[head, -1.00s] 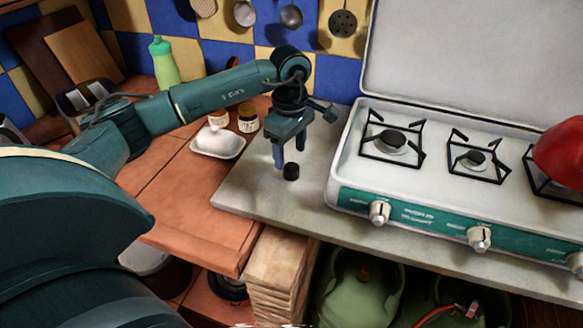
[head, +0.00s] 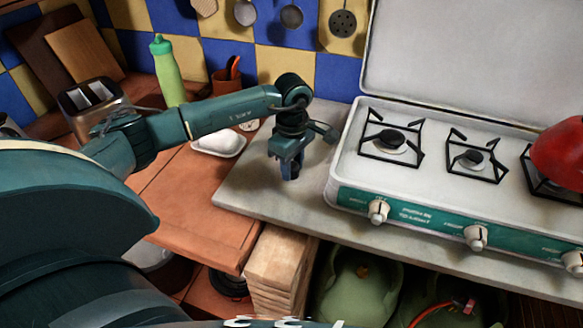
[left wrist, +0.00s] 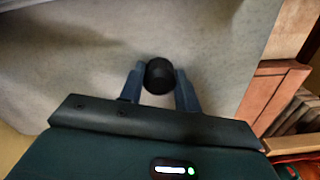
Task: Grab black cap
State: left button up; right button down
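The black cap (left wrist: 159,75) is a small dark round piece on the grey countertop (head: 255,205), left of the stove. In the left wrist view it sits between the tips of my left gripper (left wrist: 160,82), one blue finger on each side and seemingly touching it. In the head view my left gripper (head: 291,171) points down at the counter and its fingers largely hide the cap. The gripper looks shut on the cap, which is at counter level. My right gripper is not in view.
A white stove (head: 345,180) with an upright lid stands just right of the gripper, with a red pot (head: 560,155) on it. A white dish (head: 218,143), green bottle (head: 166,75) and toaster (head: 92,105) are to the left. The counter's front strip is clear.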

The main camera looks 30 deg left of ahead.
pick_arm(q)
jog(key=c, duration=0.4)
